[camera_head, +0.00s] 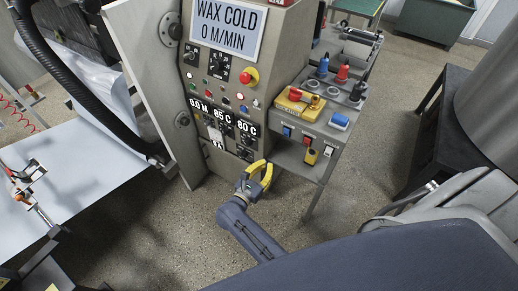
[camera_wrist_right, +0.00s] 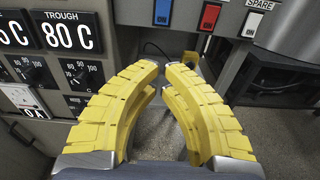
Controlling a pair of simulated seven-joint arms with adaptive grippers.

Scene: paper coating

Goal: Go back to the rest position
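My right gripper (camera_head: 267,168) is in front of the grey control cabinet, left of the lower shelf's front, in the head view. Its yellow curved fingers also show in the right wrist view (camera_wrist_right: 163,67). Their tips almost meet, with a thin gap, and nothing is held between them. My right arm reaches up to it from the bottom of the head view. My left gripper is not visible.
The control cabinet (camera_head: 210,75) carries knobs and displays. A grey shelf unit (camera_head: 320,122) with switches and colored bottles stands on its right. A white sheet (camera_head: 90,165) lies at left. A black stand (camera_head: 430,145) is at right. Speckled floor between them is clear.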

